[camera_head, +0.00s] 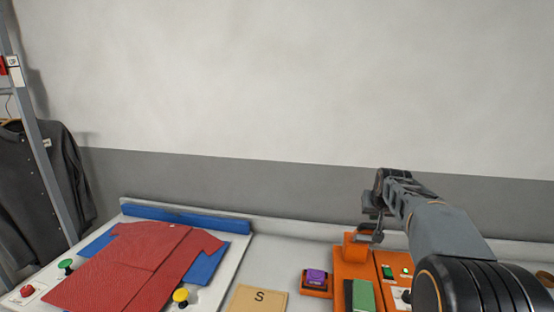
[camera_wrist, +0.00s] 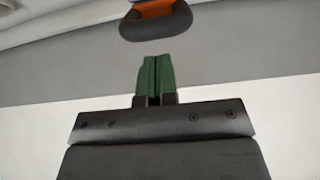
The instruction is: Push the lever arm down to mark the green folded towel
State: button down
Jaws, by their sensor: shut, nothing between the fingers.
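The orange marking press (camera_head: 350,266) stands on the counter at the lower right of the head view. The green folded towel (camera_head: 363,296) lies at its front, cut by the lower picture edge. My gripper (camera_head: 372,212) is above the press, small and hard to make out there. In the wrist view, my gripper (camera_wrist: 155,78) has its green fingertips together, with nothing between them. The lever arm (camera_wrist: 155,9) is orange with a rounded black end, in front of the fingertips, with a visible gap. In the head view I cannot clearly separate the lever from my gripper.
A purple-topped ink pad (camera_head: 316,277) and a tan card marked S (camera_head: 258,299) lie left of the press. An orange switch panel (camera_head: 397,270) is at its right. A red shirt (camera_head: 135,265) lies on a pressing board farther left. A wall stands behind.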

jog(key=shift+f, duration=0.2)
jog(key=shift+f+b, duration=0.25)
jog(key=shift+b, duration=0.15)
jog(key=shift+s+f+b, duration=0.3)
jog(key=shift+f+b, duration=0.2)
jog(key=shift+b, duration=0.15)
jog(key=s+a+f+b, duration=0.1)
jog(key=s+f+b, duration=0.4)
jog(key=b, duration=0.3)
jog(key=shift+s+f, duration=0.15)
jog(key=shift+f, duration=0.3)
jog(key=shift+a, duration=0.1)
jog(key=s+f+b, duration=0.4)
jog(key=f+b, duration=0.4)
jog(key=b, duration=0.1)
jog(key=shift+a, duration=0.4)
